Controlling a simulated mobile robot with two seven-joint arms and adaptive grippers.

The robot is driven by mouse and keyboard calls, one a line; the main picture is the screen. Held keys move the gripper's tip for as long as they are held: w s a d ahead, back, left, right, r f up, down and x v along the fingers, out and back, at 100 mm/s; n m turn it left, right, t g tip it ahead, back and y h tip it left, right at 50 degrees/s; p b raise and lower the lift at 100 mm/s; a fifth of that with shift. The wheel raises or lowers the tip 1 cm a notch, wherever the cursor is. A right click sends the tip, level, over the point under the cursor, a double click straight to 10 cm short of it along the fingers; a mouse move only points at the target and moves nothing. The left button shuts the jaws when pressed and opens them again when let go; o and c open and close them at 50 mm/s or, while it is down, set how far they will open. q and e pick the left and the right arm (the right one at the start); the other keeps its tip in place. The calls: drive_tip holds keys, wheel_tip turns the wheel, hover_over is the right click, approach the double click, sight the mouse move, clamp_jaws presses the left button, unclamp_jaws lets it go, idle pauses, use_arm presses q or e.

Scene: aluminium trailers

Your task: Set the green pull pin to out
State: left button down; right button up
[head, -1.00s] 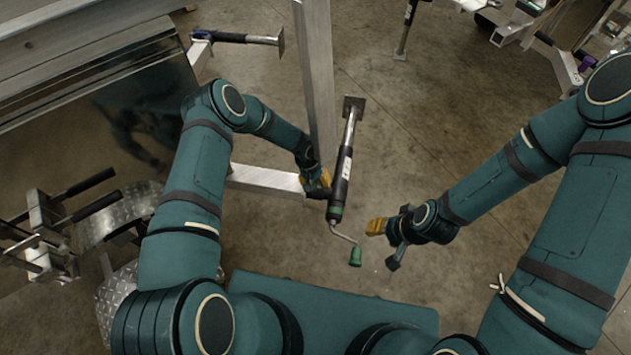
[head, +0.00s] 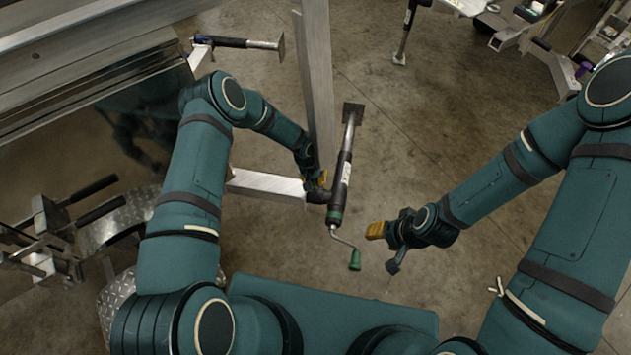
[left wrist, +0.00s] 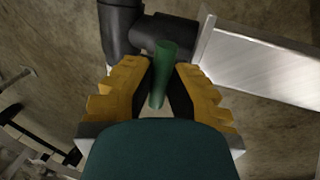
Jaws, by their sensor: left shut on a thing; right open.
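The green pull pin (left wrist: 162,72) shows in the left wrist view as a green rod between the yellow fingers of my left gripper (left wrist: 160,85). The gripper is shut on it, beside a black pivot fitting (left wrist: 165,32) at the end of an aluminium beam. In the head view my left gripper (head: 316,180) is at that fitting, and the pin is hidden there. The black jack (head: 342,178) with a green-handled crank (head: 354,260) is just right of it. My right gripper (head: 377,230) is open and empty, right of the crank.
The aluminium beam (head: 265,184) runs left from the fitting, and an upright aluminium post (head: 318,80) stands behind it. A second jack (head: 235,42) lies across at the upper left. Concrete floor (head: 440,130) is free between the jack and my right arm.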

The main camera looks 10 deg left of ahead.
use_arm(q)
drive_tip(key=c, duration=0.9)
unclamp_jaws()
drive_tip(key=r, duration=0.4)
drive_tip(key=a+r, duration=0.1)
drive_tip(key=r, duration=0.3)
drive_tip(key=a+r, duration=0.1)
drive_tip(key=r, duration=0.3)
drive_tip(key=shift+a, duration=0.2)
drive_tip(key=shift+f, duration=0.1)
